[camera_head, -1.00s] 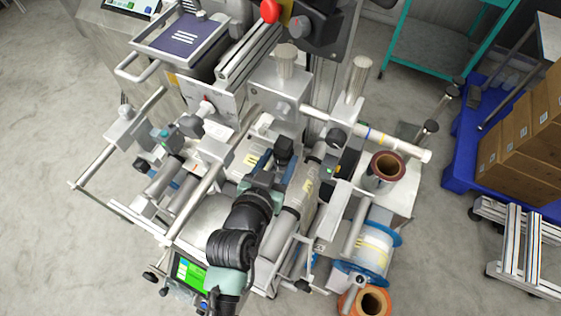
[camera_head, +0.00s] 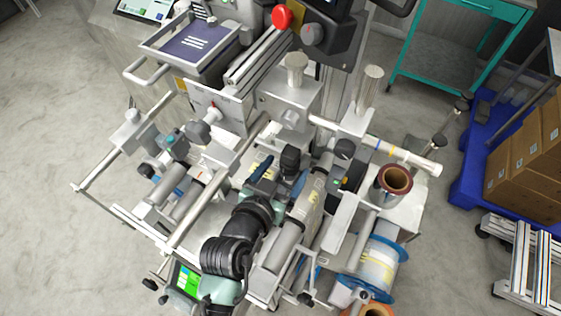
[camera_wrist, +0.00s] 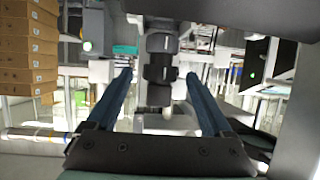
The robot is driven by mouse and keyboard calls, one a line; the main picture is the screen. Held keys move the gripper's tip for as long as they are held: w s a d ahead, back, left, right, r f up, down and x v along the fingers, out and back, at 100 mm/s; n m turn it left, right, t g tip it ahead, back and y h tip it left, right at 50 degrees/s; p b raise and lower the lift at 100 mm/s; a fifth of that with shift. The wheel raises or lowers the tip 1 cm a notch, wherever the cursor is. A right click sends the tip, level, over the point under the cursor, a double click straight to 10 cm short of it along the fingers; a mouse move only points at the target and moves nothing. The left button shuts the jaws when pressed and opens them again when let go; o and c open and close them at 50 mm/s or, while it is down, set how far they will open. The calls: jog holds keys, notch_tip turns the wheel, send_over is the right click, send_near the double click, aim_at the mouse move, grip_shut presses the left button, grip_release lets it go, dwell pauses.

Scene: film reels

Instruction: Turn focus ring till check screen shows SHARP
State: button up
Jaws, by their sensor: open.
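A black ribbed knob, which looks like the focus ring (camera_head: 290,160), stands on the machine in the head view. In the wrist view the black ringed part (camera_wrist: 160,62) shows centrally, beyond and between my fingers. My gripper (camera_head: 281,174) is open, its two blue fingers spread to either side of the knob's line in the wrist view (camera_wrist: 158,80). I cannot tell whether either finger touches it.
Rollers and metal bars crowd around my gripper. A red button (camera_head: 282,15) sits above. A brown reel (camera_head: 395,180) and a blue-flanged spool (camera_head: 380,265) stand at the right. Cartons (camera_head: 525,155) rest on a blue pallet (camera_head: 468,180). Floor at the left is clear.

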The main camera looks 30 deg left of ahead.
jog(key=b+v, duration=0.2)
jog(key=v, duration=1.1)
jog(key=shift+f, duration=0.1)
